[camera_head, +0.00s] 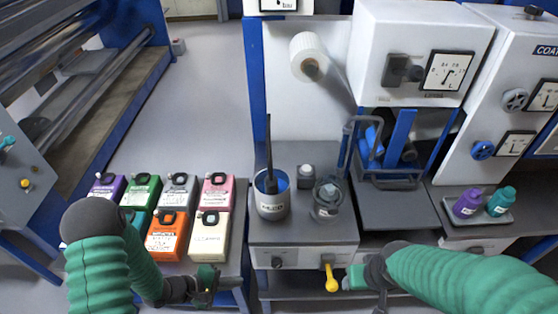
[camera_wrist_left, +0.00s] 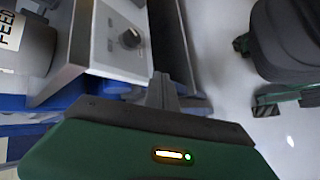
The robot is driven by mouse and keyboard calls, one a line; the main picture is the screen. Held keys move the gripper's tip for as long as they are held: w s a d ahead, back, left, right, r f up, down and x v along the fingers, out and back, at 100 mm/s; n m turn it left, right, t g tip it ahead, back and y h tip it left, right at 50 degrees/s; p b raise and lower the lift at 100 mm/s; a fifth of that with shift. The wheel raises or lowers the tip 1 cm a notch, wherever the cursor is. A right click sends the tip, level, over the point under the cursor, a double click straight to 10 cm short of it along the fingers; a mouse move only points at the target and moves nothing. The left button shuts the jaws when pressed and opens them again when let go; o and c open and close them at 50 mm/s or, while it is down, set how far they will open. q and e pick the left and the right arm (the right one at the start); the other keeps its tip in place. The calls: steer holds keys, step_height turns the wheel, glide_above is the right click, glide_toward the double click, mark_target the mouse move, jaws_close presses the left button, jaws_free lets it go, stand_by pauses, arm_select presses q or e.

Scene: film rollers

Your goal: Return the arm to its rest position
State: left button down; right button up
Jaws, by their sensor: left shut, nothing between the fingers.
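My left gripper (camera_head: 206,284) hangs in front of the bench, below the cream container and left of the bench's front panel. It is shut with nothing in it. In the left wrist view its closed fingers (camera_wrist_left: 162,90) point toward the bench front, beside the panel with a black knob (camera_wrist_left: 130,38). My right gripper (camera_head: 355,278) is low in front of the bench, just right of a yellow handle (camera_head: 331,281). Its fingers are too small and dark to tell open from shut, and I cannot tell whether it touches the handle.
Several coloured containers (camera_head: 166,236) stand in two rows at the left. A labelled pot (camera_head: 272,203) and a glass jar (camera_head: 326,206) stand on the grey bench (camera_head: 290,232). Purple (camera_head: 467,203) and teal (camera_head: 500,202) bottles sit on a tray at the right. Floor behind the containers is clear.

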arm_select(q)
steer(key=w+a+r+m+y, duration=0.4)
steer(key=a+r+m+y, duration=0.25)
steer(key=a+r, duration=0.35)
steer(key=s+d+r+m+g+y+p, duration=0.1)
steer(key=s+d+r+m+g+y, duration=0.1)
steer(key=s+r+m, duration=0.3)
steer(key=s+r, duration=0.4)
steer(key=s, duration=0.2)
arm_select(e)
steer(key=shift+a+r, duration=0.9)
steer(key=shift+a, duration=0.15)
arm_select(q)
steer(key=shift+s+d, duration=0.1)
steer(key=shift+d, duration=0.05)
arm_select(e)
steer(key=shift+d, duration=0.15)
